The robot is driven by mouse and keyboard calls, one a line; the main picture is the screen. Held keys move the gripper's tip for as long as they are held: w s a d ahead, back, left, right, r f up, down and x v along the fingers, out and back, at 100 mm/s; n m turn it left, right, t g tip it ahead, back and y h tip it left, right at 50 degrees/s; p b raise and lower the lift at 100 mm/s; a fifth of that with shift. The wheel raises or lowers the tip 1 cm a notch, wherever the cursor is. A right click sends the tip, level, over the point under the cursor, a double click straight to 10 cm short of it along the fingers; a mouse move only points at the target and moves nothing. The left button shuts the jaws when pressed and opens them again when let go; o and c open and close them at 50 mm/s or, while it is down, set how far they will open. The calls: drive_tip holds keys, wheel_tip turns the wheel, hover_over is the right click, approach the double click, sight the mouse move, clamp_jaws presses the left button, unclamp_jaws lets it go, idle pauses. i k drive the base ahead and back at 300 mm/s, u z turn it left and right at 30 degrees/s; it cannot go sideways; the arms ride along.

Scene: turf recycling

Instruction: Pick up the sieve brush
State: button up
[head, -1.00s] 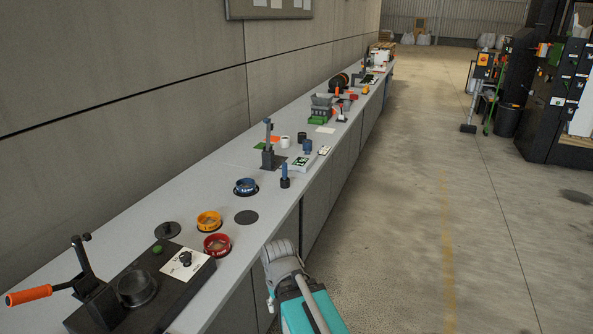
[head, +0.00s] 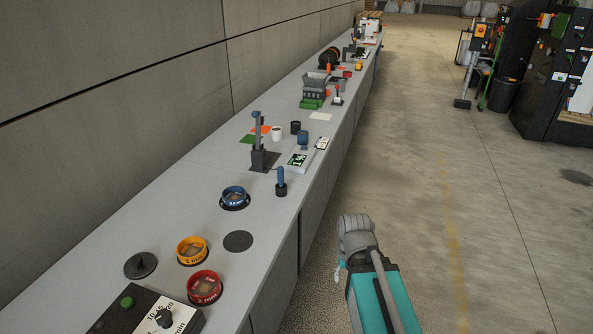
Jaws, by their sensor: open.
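The sieve brush seems to be the upright blue-handled piece with a dark round base (head: 281,181) on the bench, near its front edge in the head view. It stands to the right of a blue sieve (head: 234,197) and apart from it. My grey and teal arm shows at the bottom, right of the bench and over the floor. My gripper's fingers cannot be made out, and nothing of mine touches the brush.
The long grey bench (head: 190,214) runs along the wall. A yellow sieve (head: 191,250), a red sieve (head: 204,287), a dark disc (head: 238,241) and a black lid (head: 140,265) lie nearer. A dark stand (head: 260,152) and a white scale (head: 299,160) stand beyond the brush.

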sight(280, 169)
drive_tip(key=i, duration=1)
drive_tip(key=u, duration=0.4)
